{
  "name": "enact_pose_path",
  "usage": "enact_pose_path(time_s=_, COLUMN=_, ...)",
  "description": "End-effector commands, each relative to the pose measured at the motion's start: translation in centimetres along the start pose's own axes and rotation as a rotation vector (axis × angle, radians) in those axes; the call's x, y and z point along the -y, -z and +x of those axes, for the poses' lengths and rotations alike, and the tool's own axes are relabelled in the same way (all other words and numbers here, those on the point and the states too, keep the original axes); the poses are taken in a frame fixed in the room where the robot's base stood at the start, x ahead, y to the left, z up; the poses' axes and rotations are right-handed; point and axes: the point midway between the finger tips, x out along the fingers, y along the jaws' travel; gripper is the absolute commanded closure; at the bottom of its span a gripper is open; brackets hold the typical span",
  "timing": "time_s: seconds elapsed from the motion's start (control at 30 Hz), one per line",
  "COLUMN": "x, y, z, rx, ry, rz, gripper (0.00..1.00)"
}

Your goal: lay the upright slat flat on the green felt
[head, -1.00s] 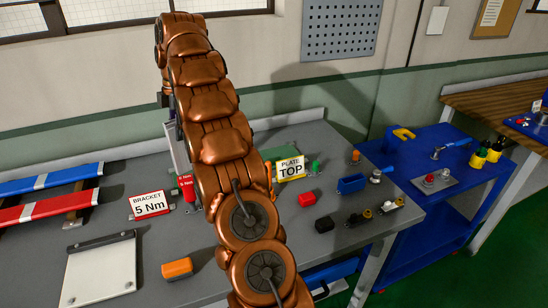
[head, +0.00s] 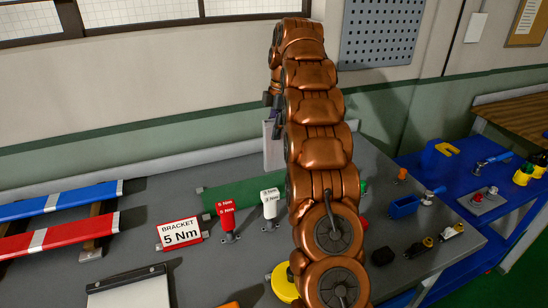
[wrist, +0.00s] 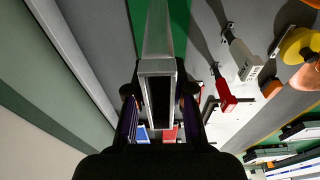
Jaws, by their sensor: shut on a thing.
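The slat (head: 274,147) is a pale grey profile standing upright at the back of the bench, partly hidden behind my arm. In the wrist view my gripper (wrist: 159,105) is shut on the slat (wrist: 158,67), whose near end faces the camera and whose length runs away toward the bench. The green felt (head: 240,193) is a strip lying along the bench and partly hidden by my arm; it also shows in the wrist view (wrist: 180,25) beside and beyond the slat. I cannot tell whether the slat's far end touches it. The gripper fingers are hidden in the head view.
A red driver (head: 228,221) and a white driver (head: 270,202) stand in front of the felt. A bracket sign (head: 180,234) is left of them. A yellow round thing (head: 283,283) is nearer. Blue and red bars (head: 60,204) lie on supports at left.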

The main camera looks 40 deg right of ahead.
Motion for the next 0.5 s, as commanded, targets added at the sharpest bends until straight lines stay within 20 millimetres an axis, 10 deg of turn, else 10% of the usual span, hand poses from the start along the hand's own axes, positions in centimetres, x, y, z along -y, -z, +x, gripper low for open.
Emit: enact_pose_path(time_s=0.5, x=0.0, y=-0.1, z=3.5, rx=-0.004, ry=0.005, rz=-0.007, gripper=1.00)
